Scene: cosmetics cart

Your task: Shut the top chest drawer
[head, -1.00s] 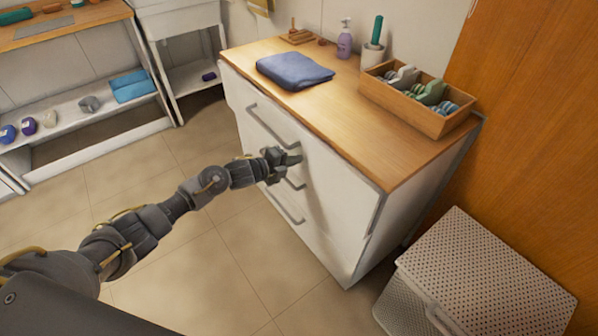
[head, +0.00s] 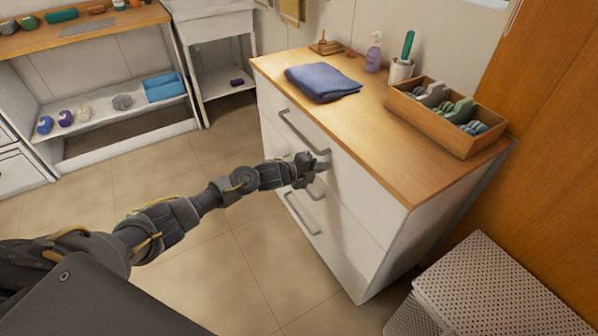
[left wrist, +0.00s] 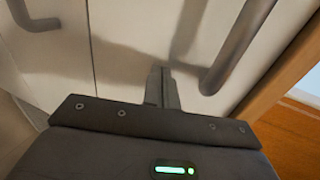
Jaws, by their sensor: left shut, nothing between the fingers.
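The white chest has a wooden top and drawers with grey bar handles. The top drawer (head: 345,172) looks flush, or nearly flush, with the chest front below the wooden top's edge. Its handle (head: 302,132) also shows in the left wrist view (left wrist: 236,48). My left gripper (head: 322,160) is shut and empty, its fingertips at the top drawer's front by the lower right end of the handle. In the left wrist view the closed fingers (left wrist: 163,88) point at the white front beside the handle; whether they touch it I cannot tell. My right gripper is not in view.
On the chest's wooden top (head: 370,130) are a folded blue cloth (head: 322,83), a pump bottle (head: 374,54) and a wooden box (head: 445,117). A perforated hamper (head: 490,285) stands at the lower right. The floor (head: 170,270) left of the chest is clear.

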